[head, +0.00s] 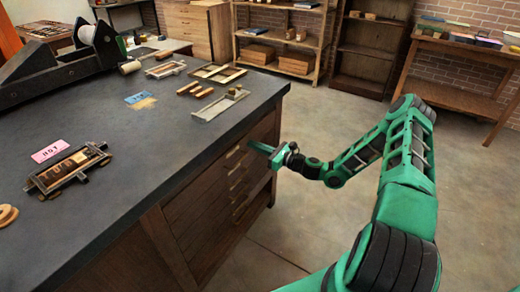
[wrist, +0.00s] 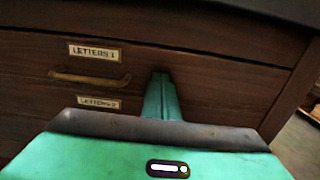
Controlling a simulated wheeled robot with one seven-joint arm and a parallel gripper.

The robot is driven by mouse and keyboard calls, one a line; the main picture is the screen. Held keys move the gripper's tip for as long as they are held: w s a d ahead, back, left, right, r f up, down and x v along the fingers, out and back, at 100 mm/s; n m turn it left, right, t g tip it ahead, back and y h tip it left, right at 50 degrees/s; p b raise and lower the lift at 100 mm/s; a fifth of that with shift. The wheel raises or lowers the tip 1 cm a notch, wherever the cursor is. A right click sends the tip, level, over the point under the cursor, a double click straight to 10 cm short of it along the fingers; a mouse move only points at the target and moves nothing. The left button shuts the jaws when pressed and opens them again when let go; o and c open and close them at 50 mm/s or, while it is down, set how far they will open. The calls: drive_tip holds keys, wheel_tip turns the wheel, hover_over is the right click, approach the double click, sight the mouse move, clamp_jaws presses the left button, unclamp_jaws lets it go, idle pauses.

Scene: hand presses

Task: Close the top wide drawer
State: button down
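The top wide drawer (head: 217,168) is in the dark wooden side of the workbench, just under its top. In the wrist view its brown front (wrist: 215,68) has a label reading LETTERS 1 and a brass handle (wrist: 90,79) at the left. It looks nearly flush; I cannot tell whether a small gap remains. My gripper (head: 254,146) is at the upper right part of the drawer front. In the wrist view my gripper's fingers (wrist: 160,78) look pressed together, empty, right of the handle. They are at or very near the front; contact is not clear.
A lower drawer labelled LETTERS 2 (wrist: 98,102) is partly hidden by my gripper's body. The dark benchtop (head: 150,150) overhangs the drawers and holds a press (head: 60,75), a pink sign (head: 50,151) and wooden pieces. Open floor (head: 320,120) lies right of the bench.

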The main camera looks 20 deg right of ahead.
drive_tip(key=shift+w+a+r, duration=0.1)
drive_tip(key=shift+w+r, duration=0.1)
drive_tip(key=shift+w, duration=0.1)
drive_tip(key=v, duration=1.4)
drive_tip(key=shift+s+f, duration=0.2)
drive_tip(key=shift+s, duration=0.05)
